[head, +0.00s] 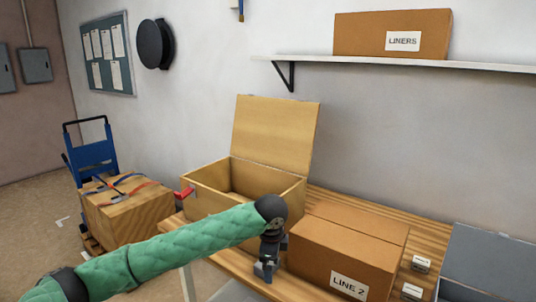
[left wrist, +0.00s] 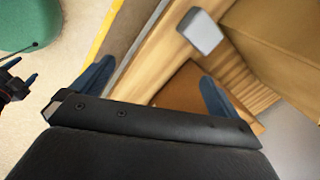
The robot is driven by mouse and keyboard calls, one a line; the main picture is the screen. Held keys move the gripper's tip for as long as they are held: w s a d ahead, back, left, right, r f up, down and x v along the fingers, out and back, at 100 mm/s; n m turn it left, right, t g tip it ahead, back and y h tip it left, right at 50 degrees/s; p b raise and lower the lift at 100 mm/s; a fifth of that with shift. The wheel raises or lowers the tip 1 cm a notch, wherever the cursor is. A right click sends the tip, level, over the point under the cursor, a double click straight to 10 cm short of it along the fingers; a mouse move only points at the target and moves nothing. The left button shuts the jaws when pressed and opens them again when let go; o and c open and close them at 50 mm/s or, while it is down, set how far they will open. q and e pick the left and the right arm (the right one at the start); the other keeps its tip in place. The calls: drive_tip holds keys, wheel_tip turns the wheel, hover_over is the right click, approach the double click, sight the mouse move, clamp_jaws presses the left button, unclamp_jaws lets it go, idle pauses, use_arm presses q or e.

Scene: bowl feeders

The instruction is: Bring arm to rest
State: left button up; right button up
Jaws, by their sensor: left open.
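My left arm in a green quilted sleeve reaches in from the lower left in the head view. Its left gripper (head: 266,270) points down at the bench's front edge, just left of the closed cardboard box marked LINE 2 (head: 335,262). In the left wrist view the two blue fingers of this gripper (left wrist: 155,85) stand wide apart with nothing between them. A dark part with blue tips (left wrist: 15,85) shows at that view's left edge; it may be my right gripper, but its opening is unclear. No right gripper shows in the head view.
An open wooden box (head: 205,205) with its lid up stands behind my left arm. A grey bin (head: 490,262) and small labelled blocks (head: 421,264) are at the right. A strapped crate (head: 128,215) and blue hand truck (head: 92,155) stand left. A shelf (head: 400,61) holds a LINERS carton (head: 365,35).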

use_arm(q)
wheel_tip(320, 180, up, 15)
drive_tip(key=w+n+t+h, duration=0.3)
drive_tip(key=n+t, duration=0.4)
drive_tip(key=n, duration=0.1)
drive_tip(key=s+a+f+n+g+y, duration=0.1)
drive_tip(key=s+a+f+n, duration=0.3)
drive_tip(key=f, duration=0.5)
drive_tip(key=s+a+f+n, duration=0.2)
drive_tip(key=s+a+f, duration=0.45)
drive_tip(key=f, duration=0.35)
drive_tip(key=s+a+f+n+g+y, duration=0.1)
drive_tip(key=s+a+f+n, duration=0.1)
drive_tip(key=s+a+f, duration=0.5)
drive_tip(key=s+f+n+g, duration=0.1)
drive_tip(key=s+f+g, duration=0.2)
drive_tip(key=s+f, duration=0.8)
drive_tip(key=s+f+n+g, duration=0.1)
drive_tip(key=s+f+g, duration=0.2)
drive_tip(key=s+f, duration=0.9)
drive_tip(key=s, duration=0.4)
drive_tip(key=shift+s+d+f, duration=0.25)
drive_tip(key=shift+s, duration=0.1)
